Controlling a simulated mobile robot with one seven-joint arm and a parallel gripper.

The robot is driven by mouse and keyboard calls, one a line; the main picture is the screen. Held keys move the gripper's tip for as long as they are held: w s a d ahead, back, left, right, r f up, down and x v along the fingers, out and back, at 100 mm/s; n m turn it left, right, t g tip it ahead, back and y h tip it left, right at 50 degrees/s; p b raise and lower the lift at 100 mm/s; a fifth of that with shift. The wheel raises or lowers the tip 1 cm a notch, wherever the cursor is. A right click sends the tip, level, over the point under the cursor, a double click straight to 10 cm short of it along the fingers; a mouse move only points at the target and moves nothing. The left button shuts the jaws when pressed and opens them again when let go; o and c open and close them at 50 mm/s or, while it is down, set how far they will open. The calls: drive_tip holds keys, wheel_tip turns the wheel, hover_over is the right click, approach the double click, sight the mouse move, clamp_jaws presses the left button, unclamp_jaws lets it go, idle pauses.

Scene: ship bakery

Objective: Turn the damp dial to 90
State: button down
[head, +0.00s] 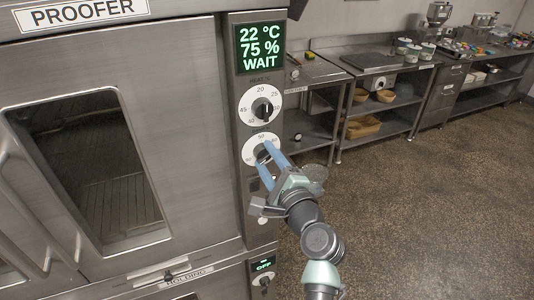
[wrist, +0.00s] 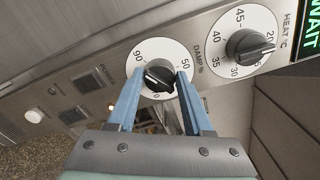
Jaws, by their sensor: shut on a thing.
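The damp dial (head: 249,148) is a white round scale with a black knob on the proofer's control strip, below the heat dial (head: 262,104). In the wrist view the damp dial's black knob (wrist: 159,77) sits between my two blue fingers, with 90 and 50 readable on the scale. My gripper (head: 264,155) is shut on this knob; its fingers hide part of the scale in the head view. The display (head: 260,48) above reads 22 °C, 75 % and WAIT.
The proofer's glass door (head: 95,165) is on the left. A power switch (wrist: 89,82) lies along the strip from the damp dial. Steel benches (head: 375,65) with bowls and tools stand at the back right. The speckled floor (head: 430,200) on the right is clear.

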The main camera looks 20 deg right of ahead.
drive_tip(key=shift+m, duration=0.5)
drive_tip(key=shift+c, duration=1.6)
unclamp_jaws()
drive_tip(key=s+b, duration=0.3)
drive_tip(key=s, duration=1)
drive_tip(key=shift+d, duration=0.25)
drive_tip(key=shift+w, duration=0.1)
